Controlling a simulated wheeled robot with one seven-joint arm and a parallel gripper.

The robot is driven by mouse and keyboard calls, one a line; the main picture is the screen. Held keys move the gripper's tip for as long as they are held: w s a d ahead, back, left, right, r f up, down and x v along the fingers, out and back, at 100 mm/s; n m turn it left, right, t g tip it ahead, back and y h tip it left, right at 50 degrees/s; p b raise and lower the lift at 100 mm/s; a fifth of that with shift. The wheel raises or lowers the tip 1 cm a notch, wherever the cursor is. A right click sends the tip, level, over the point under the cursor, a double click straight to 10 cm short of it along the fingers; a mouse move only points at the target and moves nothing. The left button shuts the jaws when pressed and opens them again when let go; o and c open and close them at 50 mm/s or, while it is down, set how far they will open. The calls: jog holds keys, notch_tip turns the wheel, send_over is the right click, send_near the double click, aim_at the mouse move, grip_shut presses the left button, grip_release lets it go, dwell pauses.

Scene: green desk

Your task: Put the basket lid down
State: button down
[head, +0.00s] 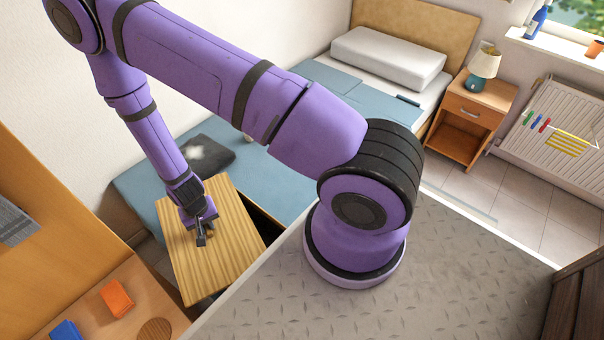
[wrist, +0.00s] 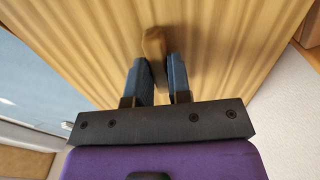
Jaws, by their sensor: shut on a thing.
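The basket lid (head: 225,265) is a rectangular light-wood board with stripes, at the lower left of the head view. It fills most of the wrist view (wrist: 220,40). My gripper (head: 203,238) points down at the lid's top. In the wrist view my gripper (wrist: 160,68) has its two dark fingers on either side of a small brown knob (wrist: 153,42) on the lid, and is shut on it. The lid hides most of what is beneath it. A dark gap shows along its right edge; I cannot tell whether the lid rests on anything.
A wooden surface at the lower left carries an orange block (head: 117,298), a blue block (head: 65,331) and a round wooden piece (head: 155,330). The blue-covered bed (head: 290,180) lies behind the lid, with a dark cloth (head: 208,152) on it. A nightstand (head: 475,115) stands farther back.

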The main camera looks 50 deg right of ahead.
aim_at(223, 205)
jog(key=w+d+m, duration=0.1)
jog(key=d, duration=0.2)
jog(key=w+d+m, duration=0.1)
jog(key=d, duration=0.1)
jog(key=w+d+m, duration=0.1)
jog(key=d, duration=0.2)
jog(key=shift+d+f, duration=0.1)
jog(key=shift+d, duration=0.25)
jog(key=s+d+m, duration=0.3)
jog(key=d+m, duration=0.8)
jog(key=d, duration=1.9)
notch_tip(223, 205, down, 18)
jog(key=shift+f, duration=0.3)
jog(key=c, duration=1.1)
grip_release()
jog(key=shift+o, duration=0.2)
